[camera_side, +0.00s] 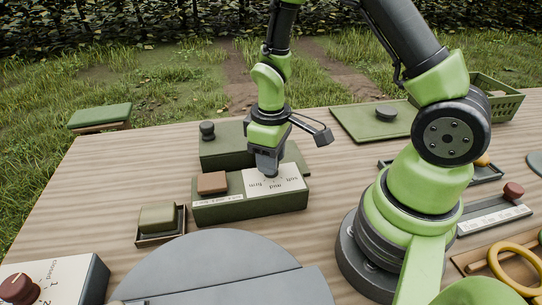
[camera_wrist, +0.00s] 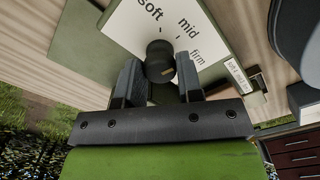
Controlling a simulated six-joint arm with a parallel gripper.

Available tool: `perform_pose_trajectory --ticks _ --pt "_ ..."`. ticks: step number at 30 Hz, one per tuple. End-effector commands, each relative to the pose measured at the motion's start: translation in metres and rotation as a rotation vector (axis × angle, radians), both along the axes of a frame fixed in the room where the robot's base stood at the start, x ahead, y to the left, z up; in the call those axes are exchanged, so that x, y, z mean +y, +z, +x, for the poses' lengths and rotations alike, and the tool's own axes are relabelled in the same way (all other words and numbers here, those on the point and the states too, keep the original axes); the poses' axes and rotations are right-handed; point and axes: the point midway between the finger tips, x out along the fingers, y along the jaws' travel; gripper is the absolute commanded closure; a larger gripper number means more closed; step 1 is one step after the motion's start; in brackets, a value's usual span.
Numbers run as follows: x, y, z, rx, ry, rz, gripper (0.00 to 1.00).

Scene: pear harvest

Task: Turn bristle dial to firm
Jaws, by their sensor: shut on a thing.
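The bristle dial is a dark round knob (camera_wrist: 158,52) on a white plate (camera_wrist: 128,25) marked soft, mid and firm, with short tick marks. In the side view the plate (camera_side: 289,184) lies on top of a green box (camera_side: 250,208), with the knob mostly hidden by my gripper (camera_side: 268,170). My gripper (camera_wrist: 159,72) points down from above, with one finger on each side of the knob, shut on it. A small pale mark shows on the knob's near side; I cannot tell which label the dial is set to.
A brown block (camera_side: 212,182) sits on the green box left of the plate. Another green box with a black knob (camera_side: 207,130) stands just behind. A small tray with a green block (camera_side: 157,217) is at left. A grey round surface (camera_side: 215,265) lies in front.

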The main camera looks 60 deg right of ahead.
Motion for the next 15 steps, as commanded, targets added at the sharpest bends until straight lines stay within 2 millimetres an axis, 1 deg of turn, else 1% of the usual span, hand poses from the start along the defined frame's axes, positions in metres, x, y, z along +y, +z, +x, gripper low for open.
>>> perform_pose_trajectory --ticks 6,15 --pt "0.0002 0.0002 -0.0002 0.001 -0.188 0.0 0.9" --pt "0.0002 0.0002 -0.0002 0.001 -0.422 0.0 0.9"
